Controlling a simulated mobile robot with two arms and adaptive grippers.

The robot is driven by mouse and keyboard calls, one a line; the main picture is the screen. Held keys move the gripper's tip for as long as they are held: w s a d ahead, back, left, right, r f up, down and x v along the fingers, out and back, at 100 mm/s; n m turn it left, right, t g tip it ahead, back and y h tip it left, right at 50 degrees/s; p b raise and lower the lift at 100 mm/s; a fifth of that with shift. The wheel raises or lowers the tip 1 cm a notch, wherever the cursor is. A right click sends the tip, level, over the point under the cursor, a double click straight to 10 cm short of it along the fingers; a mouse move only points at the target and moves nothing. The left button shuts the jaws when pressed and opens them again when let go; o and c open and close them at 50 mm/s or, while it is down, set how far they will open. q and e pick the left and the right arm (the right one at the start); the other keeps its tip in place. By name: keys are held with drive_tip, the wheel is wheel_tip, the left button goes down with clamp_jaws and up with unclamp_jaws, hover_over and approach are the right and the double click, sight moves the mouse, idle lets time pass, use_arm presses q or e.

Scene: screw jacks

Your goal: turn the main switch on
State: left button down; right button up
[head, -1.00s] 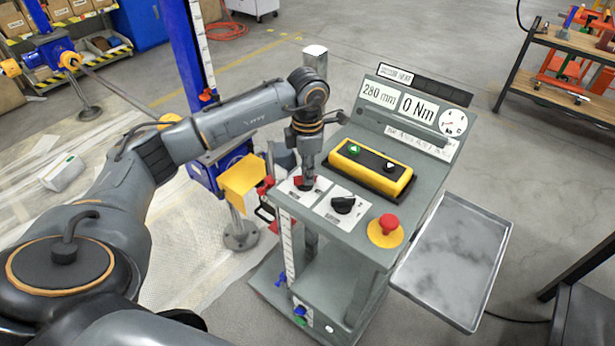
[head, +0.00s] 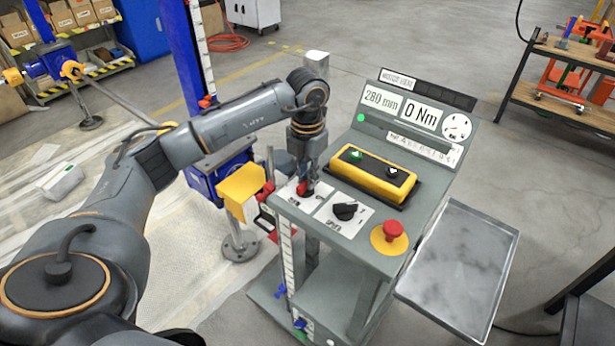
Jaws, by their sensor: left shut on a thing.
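The grey control cart stands in the middle of the head view, with its console (head: 385,262) facing up. The main switch is a red rotary knob (head: 301,189) on a white plate at the console's left corner. The knob's exact angle cannot be told. A green lamp (head: 361,118) shows lit on the upright display panel, which reads 280 mm and 0 Nm. My right gripper is not in view.
Close by on the console are a black selector knob (head: 345,209), a yellow button box (head: 374,175) and a red emergency stop (head: 392,232). A metal tray (head: 458,268) juts out at the right. A blue screw jack column (head: 183,60) stands behind my left arm.

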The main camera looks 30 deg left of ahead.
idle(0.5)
use_arm(q)
drive_tip(key=c, duration=1.4)
unclamp_jaws()
drive_tip(key=shift+o, duration=0.2)
drive_tip(key=shift+r, duration=0.15)
wheel_tip(320, 180, up, 12)
drive_tip(key=shift+f, duration=0.2)
